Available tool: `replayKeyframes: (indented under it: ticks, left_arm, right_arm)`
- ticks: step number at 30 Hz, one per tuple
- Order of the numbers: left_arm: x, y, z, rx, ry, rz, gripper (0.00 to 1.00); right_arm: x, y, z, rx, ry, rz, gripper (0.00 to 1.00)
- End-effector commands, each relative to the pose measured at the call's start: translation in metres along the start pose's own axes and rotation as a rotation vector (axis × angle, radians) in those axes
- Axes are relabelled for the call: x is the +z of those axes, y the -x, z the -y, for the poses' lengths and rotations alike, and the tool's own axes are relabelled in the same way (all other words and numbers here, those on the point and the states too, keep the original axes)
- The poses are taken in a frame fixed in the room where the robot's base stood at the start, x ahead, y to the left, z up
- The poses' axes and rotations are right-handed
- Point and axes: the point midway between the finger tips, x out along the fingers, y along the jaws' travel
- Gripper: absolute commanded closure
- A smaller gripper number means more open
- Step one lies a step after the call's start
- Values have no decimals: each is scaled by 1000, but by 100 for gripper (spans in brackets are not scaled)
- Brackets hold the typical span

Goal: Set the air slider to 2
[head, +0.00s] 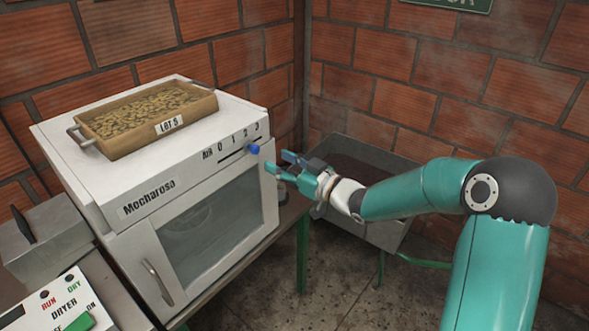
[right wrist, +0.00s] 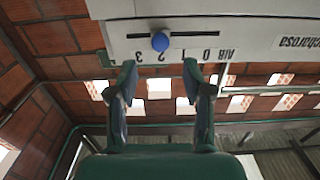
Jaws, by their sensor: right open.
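The air slider's blue knob (head: 254,149) sits on a dark slot on the front of the white Mecharosa machine (head: 175,215). The right wrist view shows the scale upside down, and there the blue knob (right wrist: 160,41) lines up with the 2 of the AIR 0 1 2 3 marks. My right gripper (head: 281,164) is open and empty, just right of the knob in the head view. In the right wrist view its fingertips (right wrist: 160,76) are spread wide, with the knob beyond the gap, apart from both. My left gripper is not in view.
A tray (head: 138,140) marked LOT 5 lies on top of the machine. A grey metal bin (head: 345,150) stands behind my right arm against the brick wall. A dryer control panel (head: 60,310) is at lower left. The space in front of the slider holds only my gripper.

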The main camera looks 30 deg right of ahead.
Motion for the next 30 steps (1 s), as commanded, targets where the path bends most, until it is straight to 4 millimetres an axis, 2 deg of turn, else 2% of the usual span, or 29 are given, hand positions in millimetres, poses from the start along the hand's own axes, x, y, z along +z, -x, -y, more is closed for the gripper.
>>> replayKeyframes:
  ticks: [3,10,26,28,30]
  left_arm:
    - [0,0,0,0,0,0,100]
    - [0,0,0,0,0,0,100]
    - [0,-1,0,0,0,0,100]
    - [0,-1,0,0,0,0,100]
    - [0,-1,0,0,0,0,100]
  right_arm:
    - [0,22,-1,3,0,1,50]
    - [0,42,0,0,-1,0,50]
    - [0,42,1,-2,-1,0,50]
    - [1,38,7,-15,-4,0,50]
    - [11,31,17,-39,-20,12,50]
